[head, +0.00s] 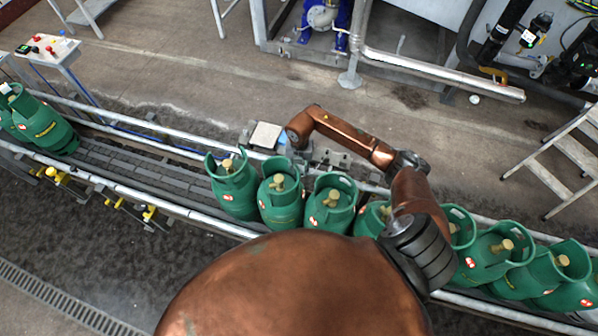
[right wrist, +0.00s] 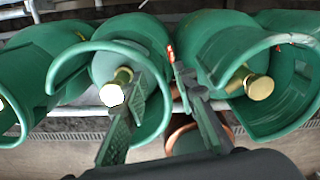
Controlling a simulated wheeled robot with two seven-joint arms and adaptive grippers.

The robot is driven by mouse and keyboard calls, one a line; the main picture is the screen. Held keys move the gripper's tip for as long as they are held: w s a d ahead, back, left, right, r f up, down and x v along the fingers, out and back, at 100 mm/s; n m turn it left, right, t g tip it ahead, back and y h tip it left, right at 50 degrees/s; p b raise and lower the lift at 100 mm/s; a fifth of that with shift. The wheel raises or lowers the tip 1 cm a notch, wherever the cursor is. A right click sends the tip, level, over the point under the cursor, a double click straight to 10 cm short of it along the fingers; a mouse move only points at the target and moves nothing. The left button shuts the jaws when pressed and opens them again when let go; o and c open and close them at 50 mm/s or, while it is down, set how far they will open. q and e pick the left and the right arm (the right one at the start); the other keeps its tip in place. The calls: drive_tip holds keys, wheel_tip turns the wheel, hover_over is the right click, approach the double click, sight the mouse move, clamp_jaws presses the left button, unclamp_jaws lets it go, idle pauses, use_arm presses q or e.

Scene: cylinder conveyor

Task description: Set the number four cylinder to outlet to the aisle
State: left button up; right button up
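A row of green gas cylinders with round collars and brass valves stands on the conveyor. No number is readable on them. In the head view they include a left-end cylinder (head: 234,192), one beside it (head: 281,204), another (head: 330,212), and one partly covered by my right arm (head: 370,218). My right arm reaches over the row to its far side. In the right wrist view my right gripper (right wrist: 157,76) is open. My left gripper is out of view.
More cylinders (head: 540,272) crowd the belt at right, and others (head: 38,122) stand at far left. The belt between (head: 140,163) is clear, with rails along both sides. A small pale-topped box (head: 265,136) is at the far rail. A step ladder (head: 575,150) stands behind.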

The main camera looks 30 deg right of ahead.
sight(299, 171)
drive_tip(key=shift+f, duration=1.5)
drive_tip(key=shift+c, duration=0.3)
clamp_jaws()
